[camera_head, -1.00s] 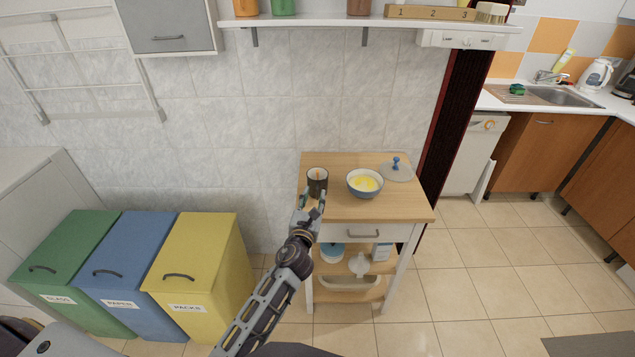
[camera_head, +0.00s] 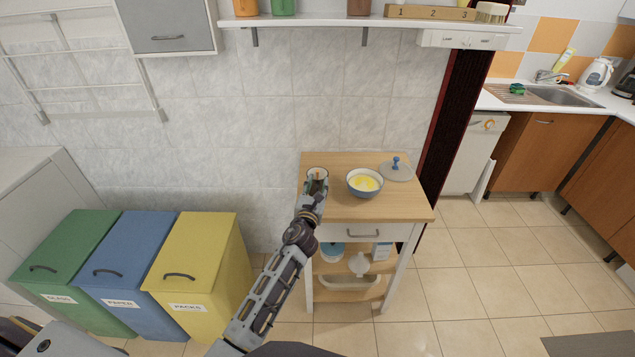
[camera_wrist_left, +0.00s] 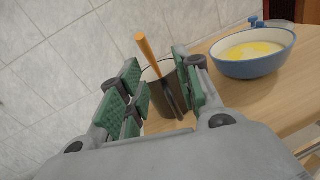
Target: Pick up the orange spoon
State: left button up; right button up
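The orange spoon (camera_wrist_left: 147,54) stands tilted in a dark cup (camera_wrist_left: 163,95), its orange handle rising above the rim in the left wrist view. In the head view the cup (camera_head: 317,171) is at the left of the small wooden cart, mostly hidden behind my left gripper (camera_head: 315,184). My left gripper (camera_wrist_left: 160,92) is open in the wrist view, its green-padded fingers on either side of the cup and the spoon handle. I cannot tell whether the pads touch the cup. My right gripper is not in view.
A blue bowl with yellow and white contents (camera_head: 364,183) stands close to the right of the cup on the cart top (camera_head: 390,207). A lid with a blue knob (camera_head: 396,170) lies behind it. A tiled wall (camera_head: 250,140) rises behind. Coloured bins (camera_head: 205,250) stand left.

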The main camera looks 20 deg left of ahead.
aim_at(317, 176)
pick_arm(q)
jog(key=shift+w+a+r, duration=0.1)
jog(key=shift+w+a, duration=0.2)
jog(key=shift+w, duration=0.5)
jog(key=shift+w+a, duration=0.25)
jog(key=shift+w, duration=0.55)
jog(key=shift+w+a, duration=0.1)
jog(key=shift+w, duration=0.8)
jog(key=shift+c, duration=0.3)
grip_shut()
